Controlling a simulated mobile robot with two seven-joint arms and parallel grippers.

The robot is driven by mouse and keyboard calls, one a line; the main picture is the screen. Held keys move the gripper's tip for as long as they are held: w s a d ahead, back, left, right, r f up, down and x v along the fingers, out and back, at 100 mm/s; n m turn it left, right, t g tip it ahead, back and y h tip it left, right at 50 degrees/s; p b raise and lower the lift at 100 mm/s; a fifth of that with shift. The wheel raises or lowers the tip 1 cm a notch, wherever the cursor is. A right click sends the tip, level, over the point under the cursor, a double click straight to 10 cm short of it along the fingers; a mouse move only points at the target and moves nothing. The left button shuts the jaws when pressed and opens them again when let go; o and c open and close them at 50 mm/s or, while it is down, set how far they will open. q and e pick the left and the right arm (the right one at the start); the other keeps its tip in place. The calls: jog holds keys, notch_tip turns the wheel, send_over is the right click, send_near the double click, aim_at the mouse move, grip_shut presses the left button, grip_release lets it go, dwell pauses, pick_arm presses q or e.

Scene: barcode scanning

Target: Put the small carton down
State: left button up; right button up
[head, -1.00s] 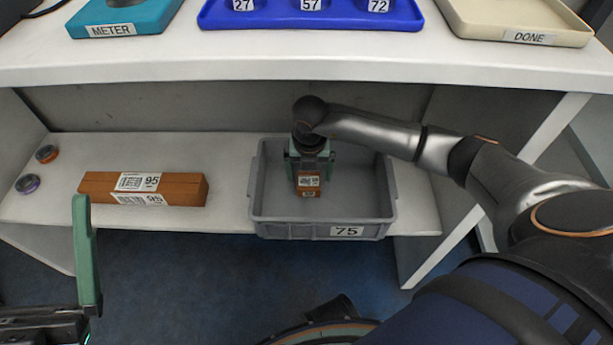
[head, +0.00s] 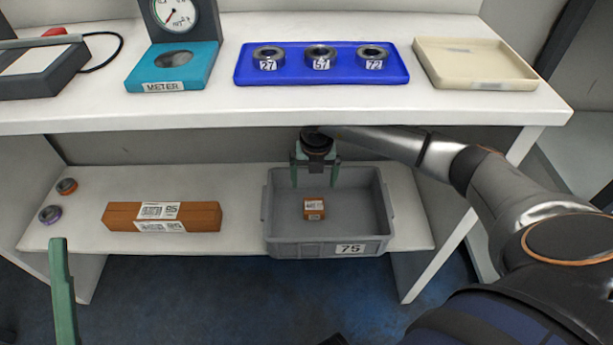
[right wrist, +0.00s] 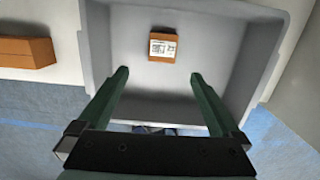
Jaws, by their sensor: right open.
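The small carton (head: 314,209) is brown with a white label and sits on the floor of the grey bin labelled 75 (head: 329,248). In the right wrist view the carton (right wrist: 163,45) lies beyond the fingertips, apart from them. My right gripper (head: 315,180) is open and empty above the carton; its two green fingers (right wrist: 160,80) are spread wide in the right wrist view. Of my left gripper (head: 61,290), one green finger shows at the lower left, away from the bin; its other finger is not visible.
A long brown carton labelled 95 (head: 118,217) lies on the lower shelf left of the bin, with two small rings (head: 66,186) farther left. The upper shelf (head: 300,115) overhangs. It holds a teal meter stand (head: 150,75), a blue tray (head: 290,79) with rings and a cream tray (head: 490,84).

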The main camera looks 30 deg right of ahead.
jog(key=s+a+n+g+y, duration=0.15)
jog(key=s+a+y, duration=0.3)
jog(key=a, duration=0.65)
jog(key=s+a+n+y, duration=0.2)
jog(key=s+a+y, duration=0.3)
jog(key=a, duration=0.6)
jog(key=s+a+r+n+g+y, duration=0.1)
jog(key=s+a+r+y, duration=0.7)
jog(key=r, duration=0.4)
notch_tip(320, 180, up, 11)
jog(key=s+a+m+t+y, duration=0.1)
jog(key=s+m+t+y, duration=0.15)
jog(key=y, duration=0.25)
jog(key=w+d+r+m+t+h, duration=0.1)
jog(key=d+r+m+t+h, duration=0.2)
jog(key=m+t, duration=0.6)
jog(key=w+d+r+m+t+h, duration=0.1)
jog(key=d+r+m+t+h, duration=0.3)
jog(key=d+r+m+t, duration=0.3)
jog(key=d+m+t, duration=0.2)
jog(key=m+t, duration=0.1)
jog(key=t, duration=0.2)
jog(key=shift+d+r, duration=0.3)
jog(key=shift+r, duration=0.05)
